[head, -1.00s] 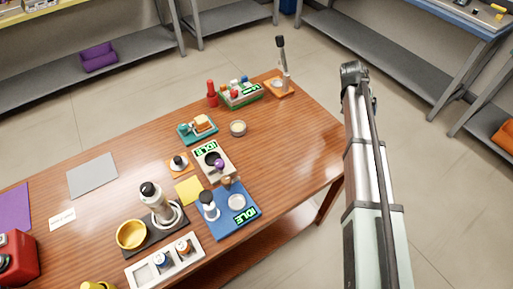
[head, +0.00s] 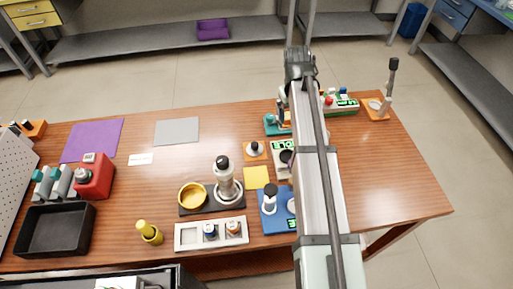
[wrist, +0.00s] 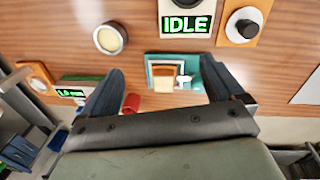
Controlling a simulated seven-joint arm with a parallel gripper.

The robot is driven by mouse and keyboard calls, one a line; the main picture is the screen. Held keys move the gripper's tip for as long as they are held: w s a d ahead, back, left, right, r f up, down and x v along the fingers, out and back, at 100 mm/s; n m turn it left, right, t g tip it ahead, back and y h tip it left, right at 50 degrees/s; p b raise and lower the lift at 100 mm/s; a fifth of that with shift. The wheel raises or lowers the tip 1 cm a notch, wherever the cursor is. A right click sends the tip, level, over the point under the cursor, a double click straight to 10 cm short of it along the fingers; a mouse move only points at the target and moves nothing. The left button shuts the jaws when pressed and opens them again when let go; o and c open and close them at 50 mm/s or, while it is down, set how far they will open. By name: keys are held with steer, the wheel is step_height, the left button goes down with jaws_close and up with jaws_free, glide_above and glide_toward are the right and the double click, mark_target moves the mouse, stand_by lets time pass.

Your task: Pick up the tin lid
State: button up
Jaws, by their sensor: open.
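A small round tin with a pale cream top and metallic rim (wrist: 110,38) sits on the wooden table, at the upper left in the wrist view. I cannot tell clearly where its lid ends and its body begins. In the head view my arm hides it. My gripper (wrist: 162,66) is open and empty, its two dark fingers spread wide. The tin lies beyond the left finger, outside the gap. Between the fingers, below, is a teal tray (wrist: 152,58) with a tan block (wrist: 166,76). My gripper's fingers do not show in the head view.
Near the tin are a device reading IDLE (wrist: 186,20) and an orange pad with a dark knob (wrist: 243,25). A green-screened box (head: 345,104) and an orange stand (head: 376,108) are at the far right. The table's right side (head: 395,170) is clear.

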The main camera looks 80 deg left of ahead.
mark_target(255, 143)
steer(key=s+r+n+g, duration=0.1)
steer(key=s+n, duration=0.3)
steer(key=s, duration=1)
steer(key=f, duration=0.8)
steer(key=shift+w+d+f, duration=0.15)
steer(key=shift+d+f, duration=0.05)
steer(key=shift+d, duration=0.2)
steer(key=shift+w+d+f, duration=0.1)
steer(key=shift+d+f, duration=0.05)
steer(key=shift+f, duration=1.2)
steer(key=shift+w+d+f, duration=0.1)
steer(key=shift+f, duration=1.2)
steer(key=shift+c, duration=0.3)
steer(key=c, duration=1.1)
